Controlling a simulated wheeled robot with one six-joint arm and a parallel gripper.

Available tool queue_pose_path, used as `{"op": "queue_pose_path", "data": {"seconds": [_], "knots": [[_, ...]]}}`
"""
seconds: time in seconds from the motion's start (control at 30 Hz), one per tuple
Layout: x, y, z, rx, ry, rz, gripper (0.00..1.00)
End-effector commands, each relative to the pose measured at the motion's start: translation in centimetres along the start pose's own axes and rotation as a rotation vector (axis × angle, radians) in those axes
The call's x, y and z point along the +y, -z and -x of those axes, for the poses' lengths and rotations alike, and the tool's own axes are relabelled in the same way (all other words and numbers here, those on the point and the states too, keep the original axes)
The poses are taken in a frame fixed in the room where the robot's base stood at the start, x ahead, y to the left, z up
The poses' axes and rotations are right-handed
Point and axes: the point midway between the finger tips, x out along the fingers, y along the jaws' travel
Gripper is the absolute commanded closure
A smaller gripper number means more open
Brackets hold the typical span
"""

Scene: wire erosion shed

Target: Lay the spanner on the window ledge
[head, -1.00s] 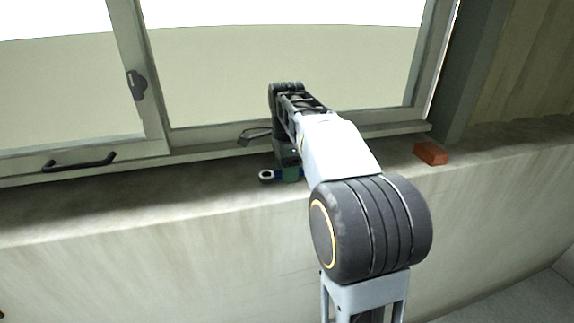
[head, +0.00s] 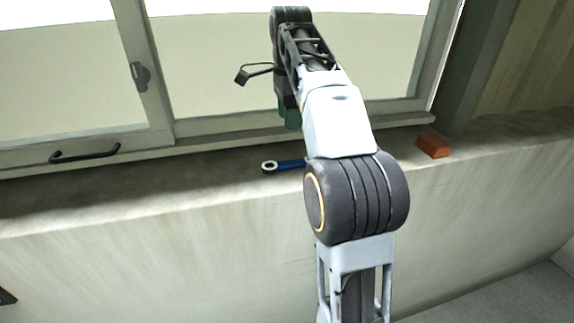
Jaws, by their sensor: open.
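The spanner (head: 285,165) lies on the window ledge (head: 205,185), with a pale ring end at the left and a blue handle running right until my arm hides the rest. The ledge is a wide stone-like sill below the window. My gripper (head: 288,118) is raised above the ledge, behind and above the spanner, and apart from it. Its green-tipped fingers hang downward, partly hidden by my arm. It is open and nothing shows in it.
An orange-red block (head: 432,146) sits on the ledge at the right, near the post. The window frame (head: 150,80) with its dark handle (head: 85,153) stands close behind the ledge. The ledge left of the spanner is clear.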

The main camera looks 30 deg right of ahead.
Motion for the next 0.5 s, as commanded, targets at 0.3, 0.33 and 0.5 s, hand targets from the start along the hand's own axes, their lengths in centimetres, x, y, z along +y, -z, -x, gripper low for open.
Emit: {"op": "queue_pose_path", "data": {"seconds": [0.3,0.33,0.5], "knots": [[3.0,-1.9,-1.6,0.014,0.09,0.341,0.47],[3.7,-2.3,-2.1,0.02,0.108,0.414,0.47],[8.2,-4.2,-6.4,0.081,0.224,0.856,0.47]]}}
